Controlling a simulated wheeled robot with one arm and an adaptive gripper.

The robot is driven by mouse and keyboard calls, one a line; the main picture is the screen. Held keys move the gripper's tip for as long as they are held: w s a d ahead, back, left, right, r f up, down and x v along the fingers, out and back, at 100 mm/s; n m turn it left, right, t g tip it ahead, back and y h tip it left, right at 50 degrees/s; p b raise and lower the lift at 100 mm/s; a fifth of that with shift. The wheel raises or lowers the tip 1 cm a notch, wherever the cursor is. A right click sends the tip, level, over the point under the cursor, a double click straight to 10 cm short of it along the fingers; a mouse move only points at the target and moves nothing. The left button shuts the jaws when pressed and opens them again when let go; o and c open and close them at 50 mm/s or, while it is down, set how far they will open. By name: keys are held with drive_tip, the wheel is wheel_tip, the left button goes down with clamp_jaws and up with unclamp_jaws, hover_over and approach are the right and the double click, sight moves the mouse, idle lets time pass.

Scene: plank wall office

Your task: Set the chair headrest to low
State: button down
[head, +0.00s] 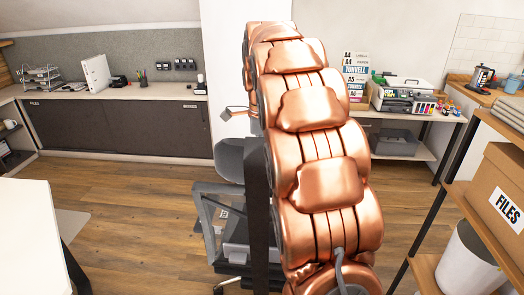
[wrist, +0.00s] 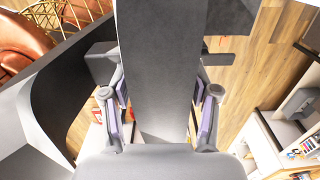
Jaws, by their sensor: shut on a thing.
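The grey office chair (head: 208,215) stands behind my copper arm in the head view, partly covered by it. Its dark grey headrest (head: 230,160) shows at the top of the backrest, with its right side hidden. In the wrist view, my gripper (wrist: 161,95) has one purple-padded finger on each side of a broad grey panel, which looks like the headrest (wrist: 158,55). It is shut on this panel. My gripper is hidden behind my arm in the head view. The headrest's height setting cannot be read from these views.
A white table (head: 30,235) is at the left front. A shelf with a files box (head: 495,195) and a white bin (head: 468,265) stands at the right. A long cabinet (head: 115,130) lines the back wall. Wooden floor is clear left of the chair.

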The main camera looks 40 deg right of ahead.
wheel_tip(320, 180, down, 4)
drive_tip(key=shift+w+d+r+b, duration=0.1)
drive_tip(key=shift+r+b, duration=0.15)
drive_tip(key=shift+b, duration=0.3)
drive_tip(key=shift+c, duration=1.4)
unclamp_jaws()
drive_tip(key=shift+w, duration=0.1)
drive_tip(key=shift+r, duration=0.1)
drive_tip(key=shift+r, duration=3.7)
